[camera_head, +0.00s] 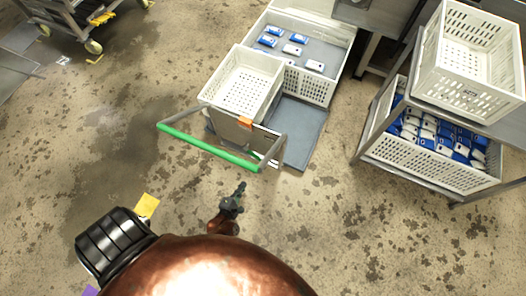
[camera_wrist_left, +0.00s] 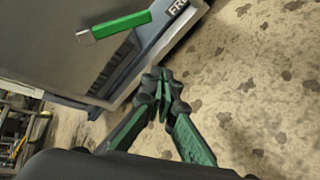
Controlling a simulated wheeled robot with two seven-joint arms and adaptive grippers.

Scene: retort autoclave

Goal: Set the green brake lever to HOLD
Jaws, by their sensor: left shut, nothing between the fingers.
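The green brake lever (camera_wrist_left: 112,25) shows in the left wrist view on the grey end panel of a cart. It has a bare metal end at its left, and its green grip slants up to the right towards a dark label partly reading "FRE" (camera_wrist_left: 178,6). The rest of the label is cut off. My left gripper (camera_head: 239,188) is in front of the cart, below the push bar. In the wrist view its fingertips (camera_wrist_left: 160,76) are together, empty and apart from the lever. My right gripper is not in view.
The cart carries a white crate (camera_head: 270,92) and has a bare grey deck (camera_head: 303,130). Behind it, another white crate (camera_head: 318,92) holds several blue-and-white packs. A rack with crates (camera_head: 425,160) stands at the right. A yellow floor mark (camera_head: 147,205) lies front left. The floor between is open.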

